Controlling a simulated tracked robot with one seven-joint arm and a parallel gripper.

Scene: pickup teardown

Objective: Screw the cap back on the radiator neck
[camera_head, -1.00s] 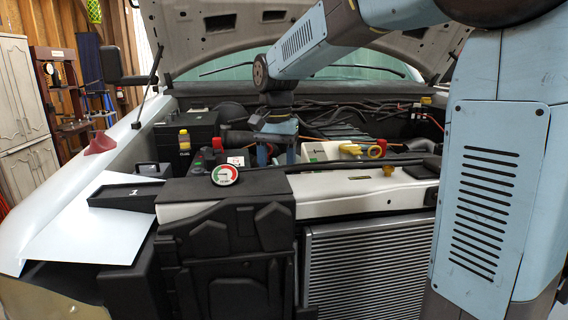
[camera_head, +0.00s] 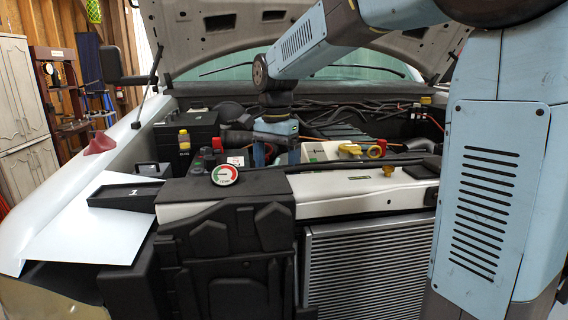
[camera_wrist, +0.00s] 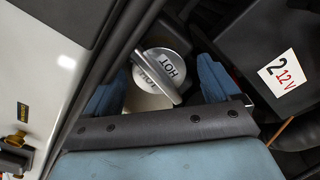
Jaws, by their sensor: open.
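The cap (camera_wrist: 160,70) is a round metal disc with a raised bar across its middle and "HOT" printed on both sides of the bar. In the wrist view it lies between the two blue fingers of my gripper (camera_wrist: 158,78), which are open with gaps beside the cap. A pale surface shows under the cap's lower edge. The radiator neck is not visible, and I cannot tell how the cap sits on it. In the head view my gripper (camera_head: 276,155) points down behind the front panel, and the cap is hidden. The finned radiator (camera_head: 370,265) stands at the front.
A dark box labelled "2 12V" (camera_wrist: 285,75) is close to the right finger. The white front crossmember (camera_head: 350,195) lies in front of my gripper. A round gauge (camera_head: 225,174), a black tray (camera_head: 124,194) and a yellow cap (camera_head: 350,149) are nearby. The raised hood (camera_head: 240,22) hangs above.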

